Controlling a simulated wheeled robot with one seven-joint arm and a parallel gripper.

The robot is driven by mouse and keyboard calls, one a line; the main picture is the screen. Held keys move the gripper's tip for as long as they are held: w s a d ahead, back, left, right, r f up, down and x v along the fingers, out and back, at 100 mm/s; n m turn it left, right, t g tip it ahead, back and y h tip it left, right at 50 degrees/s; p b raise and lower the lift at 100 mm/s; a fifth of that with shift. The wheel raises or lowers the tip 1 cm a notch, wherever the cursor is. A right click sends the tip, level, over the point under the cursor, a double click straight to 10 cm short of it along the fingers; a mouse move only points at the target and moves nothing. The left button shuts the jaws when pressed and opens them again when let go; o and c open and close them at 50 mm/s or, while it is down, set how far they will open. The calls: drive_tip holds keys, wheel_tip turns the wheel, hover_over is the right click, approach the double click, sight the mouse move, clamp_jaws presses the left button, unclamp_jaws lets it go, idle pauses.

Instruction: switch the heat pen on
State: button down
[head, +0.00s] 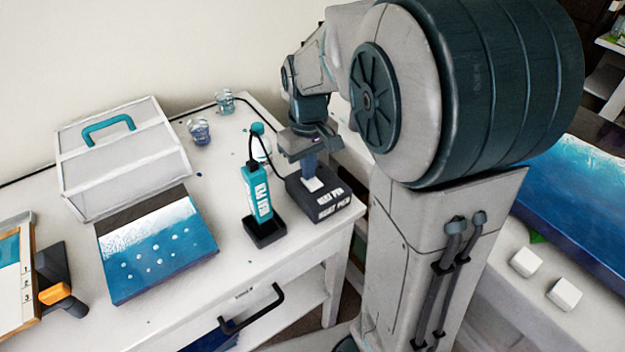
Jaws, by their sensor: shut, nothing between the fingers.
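The heat pen (257,192) is a teal tool with white lettering, standing upright in a small black holder (266,236) on the white table. A black cable runs from its top toward a dark box (340,211) lettered HEAT PEN, just to its right. A white switch (314,185) sits on top of the box. My gripper (311,172) points down with its fingers shut and empty, right over the white switch. The fingertips seem to meet the switch, but I cannot tell if they touch. They partly hide its back, and its on or off position is unclear.
A clear-lidded case (120,165) with a teal handle and a blue resin panel (158,250) lie to the left. Two small cups (199,131) (225,101) and a bottle (262,146) stand behind the pen. An orange-and-black tool (58,290) lies at the far left.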

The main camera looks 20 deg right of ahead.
drive_tip(key=shift+f, duration=0.2)
drive_tip(key=shift+r, duration=0.15)
drive_tip(key=shift+r+p, duration=2.8)
drive_tip(key=shift+r, duration=0.65)
drive_tip(key=s+r+m+t, duration=0.1)
drive_tip(key=s+m+t, duration=0.2)
drive_tip(key=s, duration=1.1)
drive_tip(key=shift+s+r+m, duration=0.2)
drive_tip(key=shift+r+m, duration=0.1)
drive_tip(key=shift+r, duration=0.1)
